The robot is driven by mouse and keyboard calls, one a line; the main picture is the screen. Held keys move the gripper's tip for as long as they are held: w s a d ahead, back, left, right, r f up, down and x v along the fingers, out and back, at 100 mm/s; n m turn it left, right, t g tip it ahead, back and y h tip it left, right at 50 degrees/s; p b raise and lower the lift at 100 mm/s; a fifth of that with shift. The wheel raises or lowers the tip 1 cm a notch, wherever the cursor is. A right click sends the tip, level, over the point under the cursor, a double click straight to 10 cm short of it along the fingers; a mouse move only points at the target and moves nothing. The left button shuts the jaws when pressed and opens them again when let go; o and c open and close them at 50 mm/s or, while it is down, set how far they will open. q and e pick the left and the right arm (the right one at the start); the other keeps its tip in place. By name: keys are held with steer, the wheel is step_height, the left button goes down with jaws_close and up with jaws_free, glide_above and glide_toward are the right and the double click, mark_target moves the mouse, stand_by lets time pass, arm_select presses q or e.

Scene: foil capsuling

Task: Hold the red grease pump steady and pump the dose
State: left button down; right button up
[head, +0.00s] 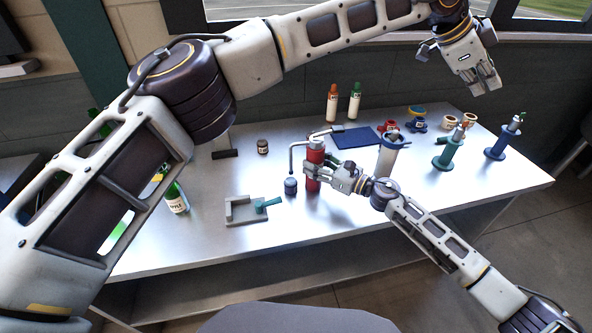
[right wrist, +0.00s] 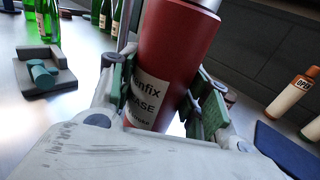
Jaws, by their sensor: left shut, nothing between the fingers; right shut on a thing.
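The red grease pump (head: 315,158) stands upright on the table in the head view, with a grey top and a thin bent spout (head: 292,155) reaching left. It fills the middle of the right wrist view (right wrist: 172,62), where its label is partly hidden by my gripper. My right gripper (head: 318,173) is shut around the pump's body from the right. A small dark blue jar (head: 291,186) stands just left of the pump, near below the spout's end. My left gripper (head: 484,82) is shut and empty, high at the upper right, well away from the pump.
A dark blue mat (head: 356,138) lies behind the pump. Teal (head: 447,150) and blue (head: 502,142) stands are at the right. The front edge is mostly clear.

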steer(key=o, duration=1.5)
steer(key=shift+d, duration=0.15)
steer(key=v, duration=1.1)
steer(key=shift+s+d, duration=0.25)
steer(key=shift+d, duration=0.05)
steer(key=shift+s+f, duration=0.1)
